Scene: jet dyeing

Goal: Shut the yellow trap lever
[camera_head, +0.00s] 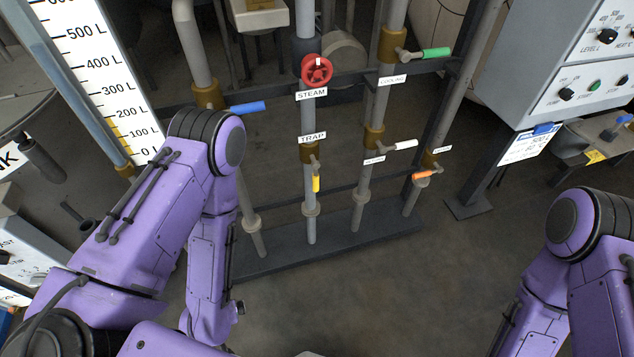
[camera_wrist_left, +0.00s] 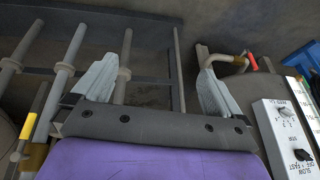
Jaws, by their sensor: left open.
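The yellow trap lever (camera_head: 316,183) hangs down beside its grey pipe, just under the brass valve body (camera_head: 309,152) and the TRAP label (camera_head: 312,138). A yellow handle, which looks like this lever, shows at the far left of the left wrist view (camera_wrist_left: 28,127), outside the fingers. My left gripper (camera_wrist_left: 155,88) is open, its two pale fingers wide apart with nothing held between them. In the head view my left arm is folded left of the lever, and its fingers do not show. My right arm is at the lower right; its gripper is out of view.
A red STEAM wheel (camera_head: 317,70) is above the lever. Blue (camera_head: 247,107), green (camera_head: 436,53), white (camera_head: 406,144) and orange (camera_head: 422,175) handles sit on neighbouring pipes. A dark base rail (camera_head: 330,246) runs below. The floor in front is clear.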

